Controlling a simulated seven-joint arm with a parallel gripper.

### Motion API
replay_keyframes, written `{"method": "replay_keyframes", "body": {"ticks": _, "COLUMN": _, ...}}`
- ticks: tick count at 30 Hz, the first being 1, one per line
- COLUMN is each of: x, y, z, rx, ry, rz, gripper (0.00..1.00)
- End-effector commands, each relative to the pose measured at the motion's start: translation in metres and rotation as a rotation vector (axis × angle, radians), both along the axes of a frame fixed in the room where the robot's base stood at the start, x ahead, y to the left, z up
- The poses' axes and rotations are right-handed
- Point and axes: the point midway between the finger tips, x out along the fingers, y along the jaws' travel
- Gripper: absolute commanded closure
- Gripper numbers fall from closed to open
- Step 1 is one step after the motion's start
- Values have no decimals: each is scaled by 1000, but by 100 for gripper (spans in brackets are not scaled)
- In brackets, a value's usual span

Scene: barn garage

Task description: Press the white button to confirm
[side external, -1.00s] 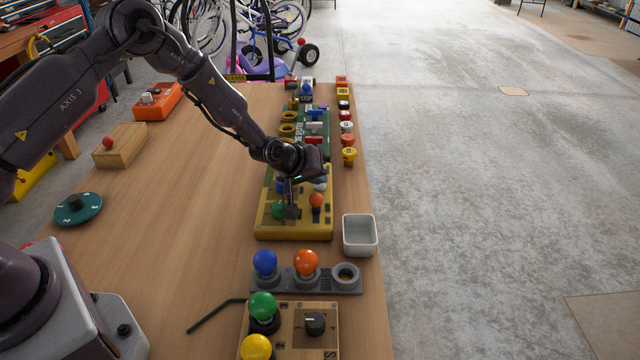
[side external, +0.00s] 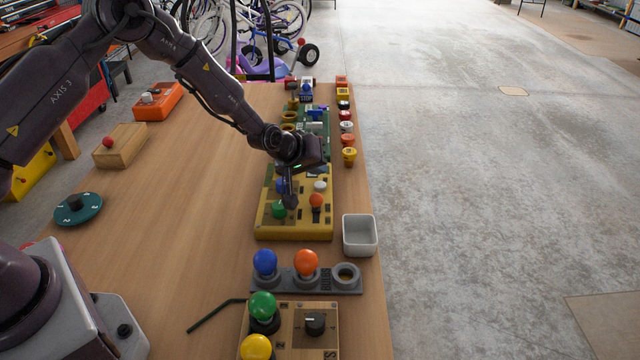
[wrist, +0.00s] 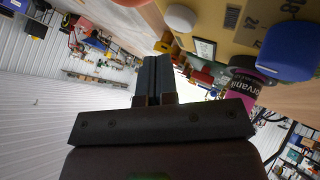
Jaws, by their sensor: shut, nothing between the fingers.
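The white button (side external: 320,186) sits on the yellow button board (side external: 265,228), right of my gripper in the side view. It also shows near the top of the wrist view as a white cap (wrist: 180,18). A blue button (side external: 281,186), a green button (side external: 279,210) and an orange button (side external: 316,201) share the board. The blue one is large at the right of the wrist view (wrist: 288,50). My gripper (side external: 291,202) is shut and empty, pointing down over the board between the green and orange buttons. No contact with the white button shows.
A white square bowl (side external: 360,236) stands right of the board. A grey holder (side external: 325,284) with blue and orange bulbs lies nearer. A green board (side external: 318,125) and a row of coloured buttons (side external: 348,140) lie beyond. The table's left middle (side external: 185,200) is clear.

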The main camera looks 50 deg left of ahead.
Motion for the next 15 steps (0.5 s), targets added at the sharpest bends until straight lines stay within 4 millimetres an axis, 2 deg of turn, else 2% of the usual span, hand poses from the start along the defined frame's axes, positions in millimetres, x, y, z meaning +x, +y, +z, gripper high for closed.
{"method": "replay_keyframes", "body": {"ticks": 9, "x": 0, "y": 0, "z": 33, "rx": 1, "ry": -1, "rz": -1, "gripper": 100}}
{"method": "replay_keyframes", "body": {"ticks": 15, "x": 0, "y": 0, "z": 41, "rx": 0, "ry": 0, "rz": 0, "gripper": 100}}
